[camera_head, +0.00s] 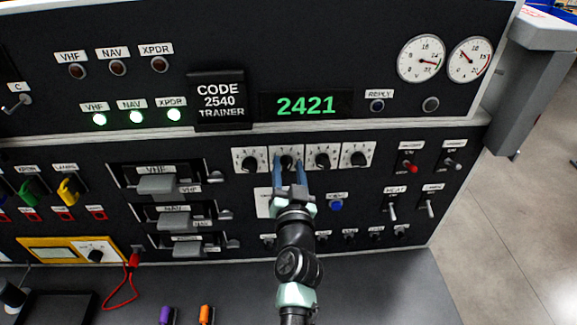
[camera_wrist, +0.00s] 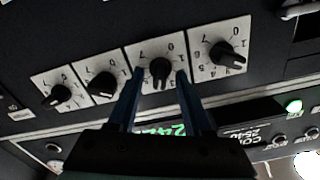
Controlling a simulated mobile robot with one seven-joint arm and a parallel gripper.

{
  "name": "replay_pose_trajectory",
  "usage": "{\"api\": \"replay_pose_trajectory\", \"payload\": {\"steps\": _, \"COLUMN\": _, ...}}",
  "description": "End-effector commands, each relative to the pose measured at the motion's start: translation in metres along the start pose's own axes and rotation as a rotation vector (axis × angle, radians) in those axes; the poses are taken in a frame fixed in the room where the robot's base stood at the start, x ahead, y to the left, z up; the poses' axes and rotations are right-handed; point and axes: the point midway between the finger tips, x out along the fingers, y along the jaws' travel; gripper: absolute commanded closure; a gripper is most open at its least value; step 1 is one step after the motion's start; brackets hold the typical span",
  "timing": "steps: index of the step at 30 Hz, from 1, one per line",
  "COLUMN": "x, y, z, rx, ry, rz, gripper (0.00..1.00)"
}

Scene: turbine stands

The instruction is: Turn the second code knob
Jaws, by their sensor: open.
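A row of black code knobs on white square plates sits on the panel below the green display (camera_head: 306,105), which reads 2421. The second code knob (camera_head: 287,161) is partly hidden by my gripper (camera_head: 288,166) in the head view. In the wrist view, which is upside down, the second knob (camera_wrist: 160,72) shows between the two blue fingers of my gripper (camera_wrist: 160,75). The fingers are open, one on each side of the knob, with gaps showing. I cannot tell how deep the tips reach. A placard (camera_head: 219,100) reads CODE 2540 TRAINER.
The first knob (camera_head: 250,160) and third knob (camera_head: 322,160) stand close on either side. A blue button (camera_head: 336,204) and toggle switches (camera_head: 409,167) are to the right. Slotted VHF and NAV units (camera_head: 157,185) with grey handles are to the left.

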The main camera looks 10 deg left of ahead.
Motion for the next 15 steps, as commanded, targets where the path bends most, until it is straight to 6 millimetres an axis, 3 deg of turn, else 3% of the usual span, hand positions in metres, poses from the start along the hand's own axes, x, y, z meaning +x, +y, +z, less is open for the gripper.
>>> {"api": "replay_pose_trajectory", "payload": {"steps": 10, "x": 0.0037, "y": 0.0001, "z": -0.0004, "rx": 0.000, "ry": 0.001, "rz": 0.000, "gripper": 0.50}}
{"api": "replay_pose_trajectory", "payload": {"steps": 15, "x": 0.0035, "y": 0.0001, "z": -0.0003, "rx": 0.000, "ry": 0.001, "rz": 0.000, "gripper": 0.79}}
